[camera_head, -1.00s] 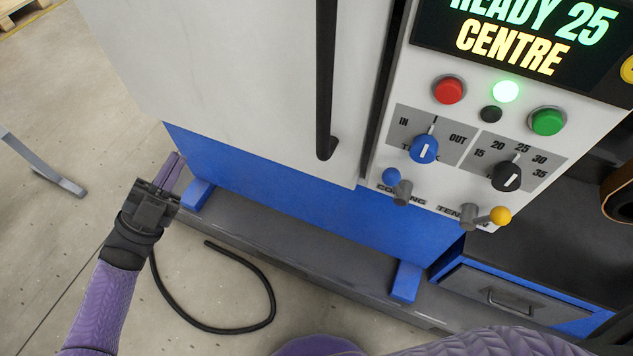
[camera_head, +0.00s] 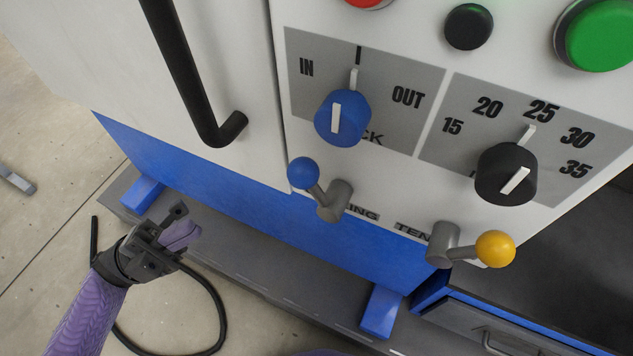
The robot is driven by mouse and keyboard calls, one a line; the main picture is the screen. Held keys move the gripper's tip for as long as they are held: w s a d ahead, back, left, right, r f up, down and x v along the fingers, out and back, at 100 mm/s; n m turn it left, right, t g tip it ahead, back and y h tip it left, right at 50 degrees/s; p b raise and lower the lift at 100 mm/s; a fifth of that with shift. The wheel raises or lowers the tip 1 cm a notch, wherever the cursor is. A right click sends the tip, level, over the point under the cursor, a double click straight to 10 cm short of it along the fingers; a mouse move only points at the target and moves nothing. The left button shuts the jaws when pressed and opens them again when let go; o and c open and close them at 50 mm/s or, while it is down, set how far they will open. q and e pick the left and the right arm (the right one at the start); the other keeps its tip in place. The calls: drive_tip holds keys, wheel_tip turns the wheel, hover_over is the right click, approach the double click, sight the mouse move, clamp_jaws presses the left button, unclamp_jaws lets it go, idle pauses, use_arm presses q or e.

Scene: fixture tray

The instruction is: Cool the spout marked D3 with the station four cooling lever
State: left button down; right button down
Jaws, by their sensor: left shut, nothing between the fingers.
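The lever with a blue ball (camera_head: 303,172) sits on a grey hub (camera_head: 335,202) low on the white panel. Its arm tilts up and to the left. The label under it is partly hidden and shows only "ING". My left gripper (camera_head: 184,234) is shut and empty, low and to the left of this lever, well apart from it, in front of the blue base. A spout marked D3 and a station number do not show. My right gripper is not in view.
A yellow-ball lever (camera_head: 495,249) stands right of the blue one. Above are a blue knob (camera_head: 342,118), with its mark between IN and OUT, and a black numbered knob (camera_head: 507,175). A black door handle (camera_head: 190,75) projects at left. A black hose (camera_head: 215,310) lies on the floor.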

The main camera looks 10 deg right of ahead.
use_arm(q)
drive_tip(key=p, duration=0.1)
approach(290, 181)
drive_tip(key=d+f+x, duration=0.1)
drive_tip(key=x, duration=0.6)
drive_tip(key=shift+w+a, duration=0.25)
drive_tip(key=shift+w, duration=0.2)
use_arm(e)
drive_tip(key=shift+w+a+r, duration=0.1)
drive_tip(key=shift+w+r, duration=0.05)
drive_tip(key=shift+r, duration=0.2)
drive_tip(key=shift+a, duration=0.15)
